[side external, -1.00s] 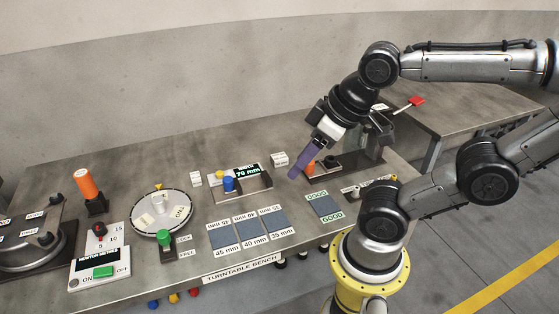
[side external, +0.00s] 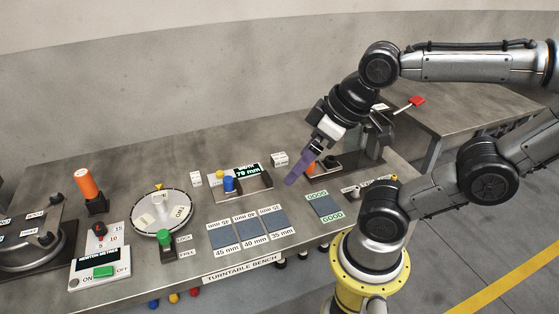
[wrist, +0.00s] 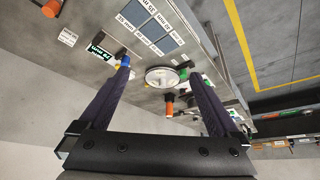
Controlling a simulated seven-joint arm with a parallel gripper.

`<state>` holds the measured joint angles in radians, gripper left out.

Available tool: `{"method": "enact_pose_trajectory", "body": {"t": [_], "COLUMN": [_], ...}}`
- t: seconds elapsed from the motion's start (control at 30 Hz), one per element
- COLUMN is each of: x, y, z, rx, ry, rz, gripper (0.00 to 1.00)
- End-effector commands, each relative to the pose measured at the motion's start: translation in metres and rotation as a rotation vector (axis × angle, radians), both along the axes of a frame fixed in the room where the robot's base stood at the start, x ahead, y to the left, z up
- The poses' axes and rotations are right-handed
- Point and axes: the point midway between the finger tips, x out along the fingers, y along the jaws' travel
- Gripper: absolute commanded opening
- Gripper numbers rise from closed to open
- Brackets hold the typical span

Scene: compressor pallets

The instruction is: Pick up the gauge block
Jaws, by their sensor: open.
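I cannot pick out the gauge block for certain. Two small white lettered pieces are candidates: one (side external: 279,160) right of the measuring display and one (side external: 196,179) left of it. A white lettered piece also shows in the wrist view (wrist: 67,37). My gripper (side external: 292,180) hangs above the bench, its purple fingers slanting down to the left, just right of the measuring fixture. In the wrist view my gripper (wrist: 160,68) has its fingers wide apart with nothing held between them. Its left fingertip overlaps the blue knob (wrist: 125,61) in the picture.
The measuring fixture with a 79 mm display (side external: 247,169) stands mid-bench. In front lie dark pads (side external: 248,230) marked 45, 40 and 35 mm and a GOOD pad (side external: 325,206). A white turntable (side external: 161,222) and an orange-topped post (side external: 86,184) are left.

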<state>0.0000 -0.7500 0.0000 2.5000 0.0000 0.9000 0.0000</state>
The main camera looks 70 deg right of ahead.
Motion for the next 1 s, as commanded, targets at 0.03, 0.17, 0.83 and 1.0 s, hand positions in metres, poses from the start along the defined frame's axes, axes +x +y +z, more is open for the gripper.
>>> {"method": "enact_pose_trajectory", "body": {"t": [0.03,0.17,0.83,1.0], "x": [0.000,0.000,0.168,0.207], "y": [0.000,0.000,-0.103,-0.175], "z": [0.000,0.000,0.057,0.021], "rx": [0.000,0.001,0.038,0.070], "ry": [0.000,0.002,0.142,0.237], "rz": [0.000,-0.002,-0.336,-0.480], "gripper": [0.97,0.97,0.97,0.97]}}
